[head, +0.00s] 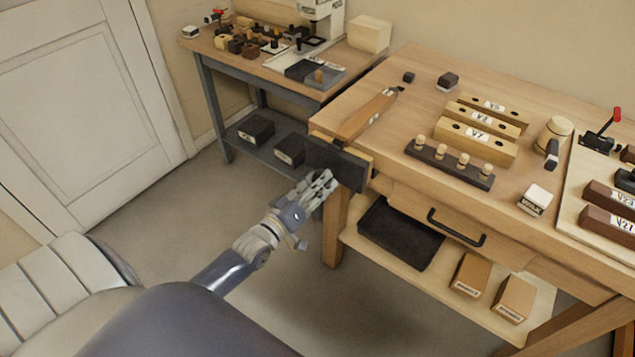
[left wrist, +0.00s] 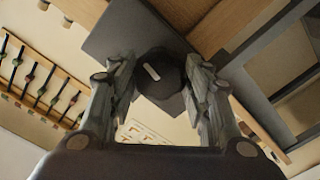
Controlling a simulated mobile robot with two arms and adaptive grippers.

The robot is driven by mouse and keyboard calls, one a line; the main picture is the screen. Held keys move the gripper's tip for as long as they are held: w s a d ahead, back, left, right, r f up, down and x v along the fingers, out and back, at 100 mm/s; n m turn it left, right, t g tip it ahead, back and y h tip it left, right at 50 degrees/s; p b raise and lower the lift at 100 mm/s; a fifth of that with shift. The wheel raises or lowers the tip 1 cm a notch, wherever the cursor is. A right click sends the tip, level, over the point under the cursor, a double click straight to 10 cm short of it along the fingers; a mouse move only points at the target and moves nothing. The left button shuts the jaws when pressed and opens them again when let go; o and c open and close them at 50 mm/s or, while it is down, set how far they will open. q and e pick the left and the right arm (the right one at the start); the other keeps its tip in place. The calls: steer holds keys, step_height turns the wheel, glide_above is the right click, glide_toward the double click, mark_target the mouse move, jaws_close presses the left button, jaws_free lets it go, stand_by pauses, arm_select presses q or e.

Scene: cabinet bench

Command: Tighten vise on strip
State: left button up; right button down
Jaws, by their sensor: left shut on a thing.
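The vise (head: 338,163) is a dark plate with a wooden jaw at the front left corner of the workbench. My left gripper (head: 325,183) is in front of the vise's dark face. In the left wrist view, its fingers (left wrist: 158,62) are closed around the sides of a dark round knob (left wrist: 160,82) with a white mark. The head view hides the knob behind the fingers. I cannot tell how tightly the vise grips the strip. My right gripper is not in view.
The workbench (head: 415,85) carries labelled wooden blocks (head: 475,140), a dark peg rack (head: 449,165) and a mallet (head: 553,140). A drawer handle (head: 456,228) projects right of the vise. A dark tray (head: 400,232) sits on the lower shelf. Floor left of the bench is clear.

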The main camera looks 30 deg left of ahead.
arm_select(q)
steer(key=shift+r+m+p, duration=0.1)
steer(key=shift+m+p, duration=0.45)
steer(key=shift+m, duration=1.05)
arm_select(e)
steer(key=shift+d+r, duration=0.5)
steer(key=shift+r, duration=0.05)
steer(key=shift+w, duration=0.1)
arm_select(q)
steer(key=m+p, duration=0.1)
steer(key=m, duration=0.2)
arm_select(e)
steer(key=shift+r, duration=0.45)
